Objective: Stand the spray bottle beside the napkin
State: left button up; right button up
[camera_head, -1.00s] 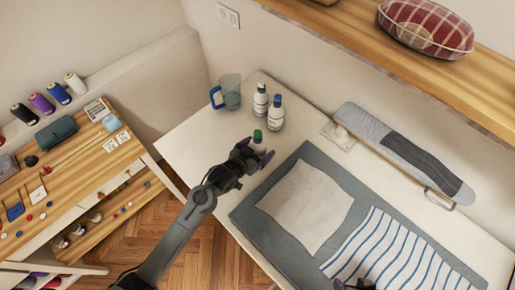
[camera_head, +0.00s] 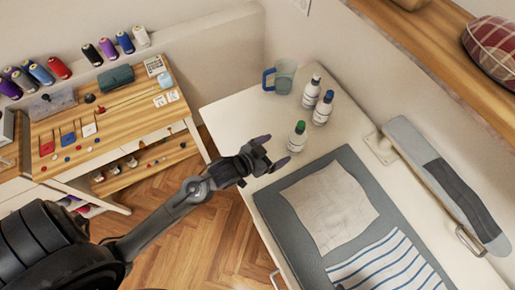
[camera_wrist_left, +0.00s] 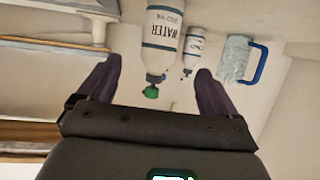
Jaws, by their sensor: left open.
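A white bottle with a green cap (camera_head: 297,137) stands upright on the white table, near the grey mat's upper-left edge. Which bottle is the spray bottle is not clear. My left gripper (camera_head: 278,150) is open and empty, just left of this bottle and apart from it. In the left wrist view a bottle labelled WATER (camera_wrist_left: 162,35) appears upside down between the spread fingers, with a green cap (camera_wrist_left: 151,92) below it. A plain beige cloth (camera_head: 330,205), likely the napkin, lies flat on the mat (camera_head: 268,200). My right gripper is not in view.
A black-capped bottle (camera_head: 311,92), a blue-capped bottle (camera_head: 323,108) and a blue-handled jug (camera_head: 284,77) stand behind. A striped cloth (camera_head: 390,265) lies on the mat. A sleeve board (camera_head: 440,180) is at right. White table (camera_head: 235,110) is bare at left.

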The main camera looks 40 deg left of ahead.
pick_arm(q)
jog(key=s+g, duration=0.1)
jog(key=s, duration=0.1)
jog(key=s+a+f+g+y, duration=0.1)
jog(key=s, duration=0.2)
jog(key=s+f+g+y, duration=0.1)
jog(key=s+g, duration=0.1)
jog(key=s, duration=0.1)
jog(key=shift+s+a+f+n, duration=0.15)
jog(key=shift+s+f+n, duration=0.1)
jog(key=shift+n, duration=0.05)
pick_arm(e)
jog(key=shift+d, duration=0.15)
pick_arm(q)
jog(key=s+g+y, duration=0.1)
jog(key=s+g, duration=0.4)
jog(key=s, duration=0.6)
jog(key=shift+s+a, duration=0.25)
jog(key=shift+a, duration=0.15)
notch_tip(320, 180, up, 24)
jog(key=p, duration=2.3)
jog(key=shift+f+p, duration=0.15)
jog(key=shift+p, duration=0.25)
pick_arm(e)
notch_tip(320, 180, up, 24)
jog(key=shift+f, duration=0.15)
pick_arm(q)
jog(key=shift+c, duration=0.2)
